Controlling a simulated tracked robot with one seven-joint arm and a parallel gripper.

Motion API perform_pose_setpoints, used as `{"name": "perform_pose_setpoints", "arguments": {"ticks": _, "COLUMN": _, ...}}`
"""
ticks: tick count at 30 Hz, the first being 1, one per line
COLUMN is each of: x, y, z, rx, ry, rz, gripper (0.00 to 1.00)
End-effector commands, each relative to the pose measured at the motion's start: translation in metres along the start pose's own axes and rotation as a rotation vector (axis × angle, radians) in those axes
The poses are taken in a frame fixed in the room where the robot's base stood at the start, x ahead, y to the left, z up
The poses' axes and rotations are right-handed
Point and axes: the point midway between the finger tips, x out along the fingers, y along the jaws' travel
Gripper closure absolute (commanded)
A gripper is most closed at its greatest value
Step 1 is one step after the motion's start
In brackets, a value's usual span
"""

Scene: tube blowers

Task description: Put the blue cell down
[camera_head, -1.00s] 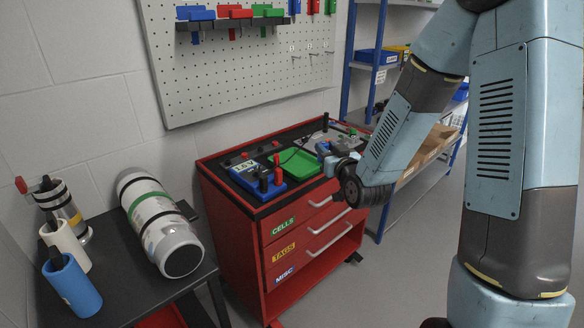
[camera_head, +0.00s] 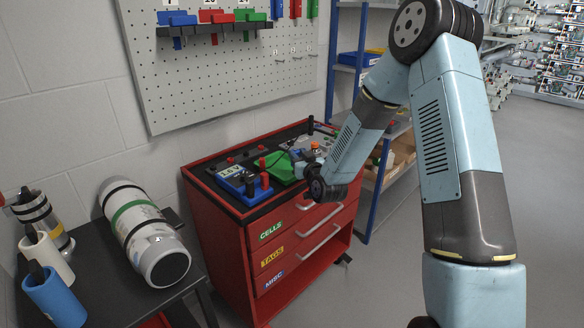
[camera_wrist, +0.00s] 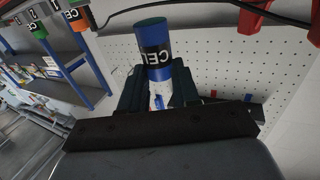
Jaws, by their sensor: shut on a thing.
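The blue cell (camera_wrist: 152,45) is a blue cylinder with a black band and white lettering. In the wrist view it stands between the two dark fingers of my gripper (camera_wrist: 158,82), which are shut on it. In the head view my gripper (camera_head: 300,162) is over the top of the red cart (camera_head: 225,235), beside the green tray (camera_head: 278,168). The cell cannot be made out there, so its height above the cart top is unclear.
A blue holder (camera_head: 238,184) with dark and red posts is on the cart's left side. An orange-topped item (camera_head: 315,146) is behind my gripper. In the wrist view, green (camera_wrist: 38,30) and orange (camera_wrist: 75,20) cells show, with a black cable and red parts near the top.

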Motion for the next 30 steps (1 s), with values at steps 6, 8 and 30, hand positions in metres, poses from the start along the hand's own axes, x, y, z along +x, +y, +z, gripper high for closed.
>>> {"name": "perform_pose_setpoints", "arguments": {"ticks": 6, "x": 0.012, "y": 0.001, "z": 0.014, "rx": 0.001, "ry": 0.001, "rz": -0.001, "gripper": 1.0}}
{"name": "perform_pose_setpoints", "arguments": {"ticks": 8, "x": 0.013, "y": 0.001, "z": 0.016, "rx": 0.0, "ry": 0.001, "rz": -0.001, "gripper": 1.0}}
{"name": "perform_pose_setpoints", "arguments": {"ticks": 30, "x": 0.018, "y": 0.002, "z": 0.053, "rx": 0.0, "ry": 0.001, "rz": -0.001, "gripper": 1.0}}
